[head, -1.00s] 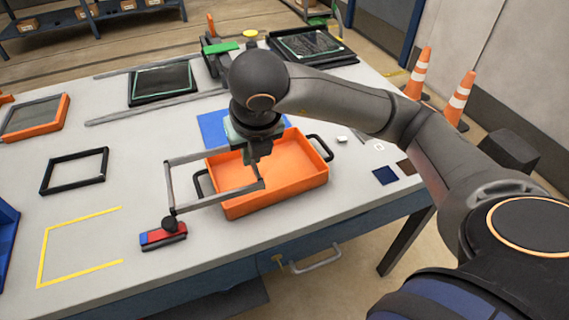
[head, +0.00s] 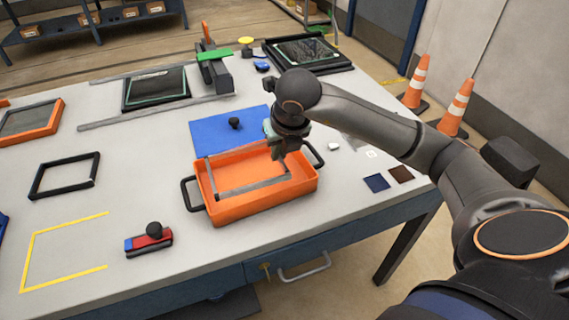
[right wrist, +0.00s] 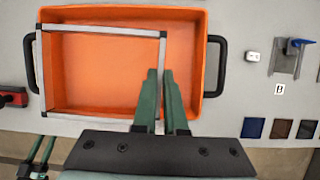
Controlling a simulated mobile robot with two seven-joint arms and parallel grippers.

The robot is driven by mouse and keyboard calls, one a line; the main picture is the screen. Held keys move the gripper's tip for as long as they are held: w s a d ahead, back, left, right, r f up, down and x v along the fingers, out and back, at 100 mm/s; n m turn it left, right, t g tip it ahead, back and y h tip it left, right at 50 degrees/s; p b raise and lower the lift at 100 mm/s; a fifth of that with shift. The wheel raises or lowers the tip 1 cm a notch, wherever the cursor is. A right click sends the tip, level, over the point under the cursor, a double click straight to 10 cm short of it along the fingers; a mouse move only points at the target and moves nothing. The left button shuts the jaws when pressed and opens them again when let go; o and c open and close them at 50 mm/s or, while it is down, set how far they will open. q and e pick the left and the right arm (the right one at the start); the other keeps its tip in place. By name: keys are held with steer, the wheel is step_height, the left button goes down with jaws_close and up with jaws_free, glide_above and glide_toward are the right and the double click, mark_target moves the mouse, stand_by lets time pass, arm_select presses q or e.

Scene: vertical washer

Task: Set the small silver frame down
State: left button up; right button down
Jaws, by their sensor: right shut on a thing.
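The small silver frame (head: 210,172) is a thin grey rectangle at the orange tray (head: 265,208). My right gripper (head: 283,160) is shut on its right bar. In the right wrist view, the frame (right wrist: 100,28) covers the left and middle of the tray, and its left bar lies along the tray's left wall. The green fingers (right wrist: 160,75) pinch the right bar. I cannot tell whether the frame touches the tray. My left gripper (right wrist: 38,152) shows small at the lower left of the right wrist view, its green fingers apart and empty; it is outside the head view.
The tray has black side handles. A blue mat (head: 222,130) with a black knob lies behind it. A red and blue block (head: 148,242), a black frame (head: 64,176) and a yellow outline (head: 35,262) lie left. Dark squares (head: 376,183) lie right.

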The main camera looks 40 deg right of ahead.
steer(key=shift+w+d+f, duration=0.25)
steer(key=shift+d+f, duration=0.2)
steer(key=shift+f, duration=0.15)
steer(key=shift+w+d+f, duration=0.2)
steer(key=shift+d+f, duration=0.25)
steer(key=shift+f, duration=0.1)
steer(key=shift+w+d+f, duration=0.1)
steer(key=shift+d+f, duration=0.05)
steer(key=shift+f, duration=0.8)
steer(key=shift+w+d+f, duration=0.1)
steer(key=shift+f, duration=0.8)
steer(key=shift+f, duration=0.2)
steer(key=c, duration=1)
jaws_free()
steer(key=shift+s, duration=0.1)
steer(key=shift+r, duration=0.25)
steer(key=v, duration=1.2)
steer(key=shift+f+p, duration=0.1)
steer(key=shift+p, duration=0.3)
